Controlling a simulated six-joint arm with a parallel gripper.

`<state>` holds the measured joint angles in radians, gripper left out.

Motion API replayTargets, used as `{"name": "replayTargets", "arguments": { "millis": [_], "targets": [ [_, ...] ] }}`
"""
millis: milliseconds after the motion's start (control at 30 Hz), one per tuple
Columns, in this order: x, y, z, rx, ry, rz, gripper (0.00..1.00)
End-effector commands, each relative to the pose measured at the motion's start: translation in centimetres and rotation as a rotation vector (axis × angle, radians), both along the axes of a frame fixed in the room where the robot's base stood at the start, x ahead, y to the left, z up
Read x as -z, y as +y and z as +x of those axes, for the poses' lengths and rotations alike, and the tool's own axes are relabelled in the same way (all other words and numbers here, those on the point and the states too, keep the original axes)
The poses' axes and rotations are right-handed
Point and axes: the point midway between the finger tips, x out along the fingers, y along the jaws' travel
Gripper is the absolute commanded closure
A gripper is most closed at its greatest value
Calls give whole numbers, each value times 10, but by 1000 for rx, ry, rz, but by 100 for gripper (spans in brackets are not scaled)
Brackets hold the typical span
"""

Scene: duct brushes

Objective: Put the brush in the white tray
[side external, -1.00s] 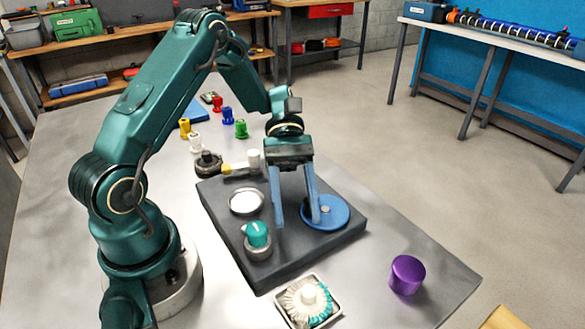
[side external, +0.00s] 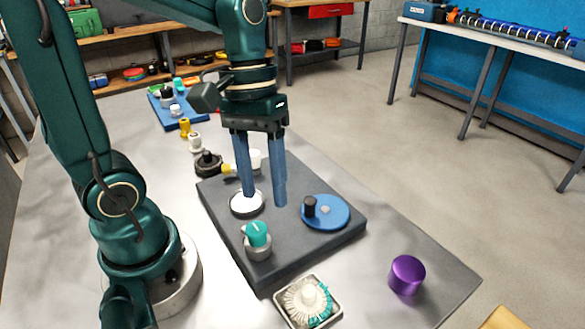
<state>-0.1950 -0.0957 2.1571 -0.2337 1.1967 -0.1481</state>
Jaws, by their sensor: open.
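The white tray (side external: 336,303) is a small square tray near the front edge of the table. A round brush (side external: 309,296) with pale and teal bristles and a white hub appears to lie in it. My gripper (side external: 263,199) is open, with its two blue fingers pointing down over the dark board. Nothing shows between the fingers. The left fingertip is over or in front of a round white disc (side external: 246,207); I cannot tell whether it touches. The gripper is apart from the brush and tray, farther back on the table.
The dark board (side external: 290,255) carries a teal-topped knob (side external: 257,236) and a blue disc (side external: 333,214) with a black handle (side external: 309,207). A purple cylinder (side external: 407,275) stands right of the tray. Small pieces and a blue mat (side external: 178,116) lie behind.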

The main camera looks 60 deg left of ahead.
Motion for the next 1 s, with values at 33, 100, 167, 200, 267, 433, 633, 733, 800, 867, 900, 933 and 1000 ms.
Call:
{"name": "replayTargets", "arguments": {
  "millis": [33,100,167,200,267,433,633,733,800,867,900,933,1000],
  "targets": [
    [-5,0,-5,51,-81,42,45],
    [-9,2,-9,118,-181,100,45],
    [-12,4,-13,174,-264,146,45],
    [-14,5,-15,207,-318,175,45],
    [-16,7,-17,256,-392,215,45],
    [-22,10,-20,348,-542,294,45],
    [-24,11,-21,382,-597,323,45],
    [-24,11,-21,382,-595,323,45],
    [-24,11,-21,382,-595,323,45],
    [-24,11,-21,381,-594,322,45],
    [-24,11,-21,381,-594,322,45],
    [-24,11,-21,380,-594,322,45],
    [-24,11,-21,380,-594,322,45]
  ]
}}
